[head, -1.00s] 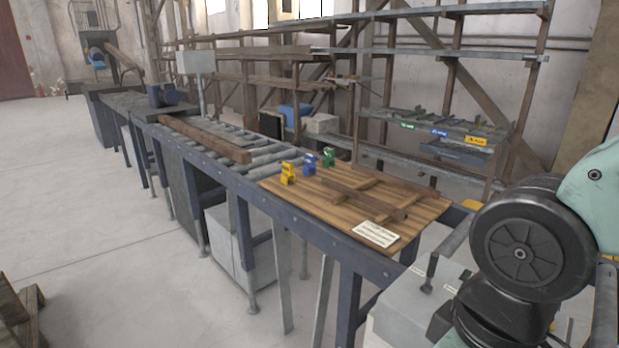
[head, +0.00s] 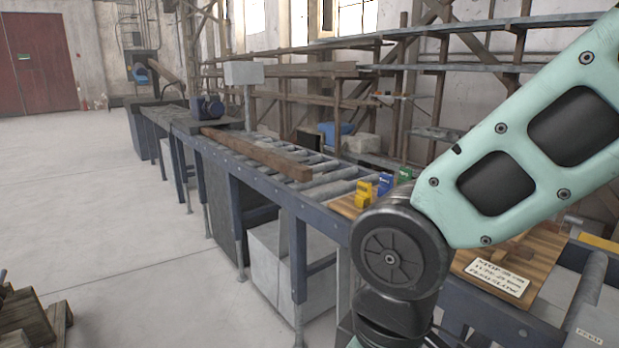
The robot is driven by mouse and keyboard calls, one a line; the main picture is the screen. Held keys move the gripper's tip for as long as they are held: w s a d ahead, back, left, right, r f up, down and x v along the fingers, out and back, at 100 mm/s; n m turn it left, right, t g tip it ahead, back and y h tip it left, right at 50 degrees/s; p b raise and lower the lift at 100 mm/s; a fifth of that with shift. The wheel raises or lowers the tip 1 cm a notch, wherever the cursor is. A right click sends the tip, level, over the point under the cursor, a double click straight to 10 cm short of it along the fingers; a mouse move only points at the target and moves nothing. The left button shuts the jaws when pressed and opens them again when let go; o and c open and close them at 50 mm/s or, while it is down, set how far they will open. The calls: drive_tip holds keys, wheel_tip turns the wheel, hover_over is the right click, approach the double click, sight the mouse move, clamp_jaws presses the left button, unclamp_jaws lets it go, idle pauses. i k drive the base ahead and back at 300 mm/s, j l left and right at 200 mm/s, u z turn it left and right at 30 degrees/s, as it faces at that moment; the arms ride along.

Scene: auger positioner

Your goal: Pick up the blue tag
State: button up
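The blue tag (head: 384,183) stands upright on the wooden board (head: 348,207) at the end of the roller table. It is between the yellow tag (head: 364,194) on its left and the green tag (head: 405,174) on its right. All three are close together, just above my dark arm joint in the picture. My arm crosses the right side of the view and hides much of the board. My gripper is not in view.
The roller table (head: 262,183) runs away to the back left with a long timber (head: 256,152) on it. A written card (head: 497,276) lies on the board's near right. Shelving (head: 440,133) stands behind. The floor at left is mostly clear, with a wooden pallet (head: 30,325) at the near left.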

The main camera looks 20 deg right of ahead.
sight(386, 179)
drive_tip(key=i+j, duration=0.1)
drive_tip(key=i, duration=0.3)
drive_tip(key=i+j+z, duration=0.1)
drive_tip(key=i, duration=0.35)
drive_tip(key=i+j, duration=0.15)
drive_tip(key=i, duration=0.25)
drive_tip(key=i+j+z, duration=0.15)
drive_tip(key=i+z, duration=0.2)
drive_tip(key=i+j+z, duration=0.7)
drive_tip(key=k+l, duration=0.05)
drive_tip(key=l, duration=0.05)
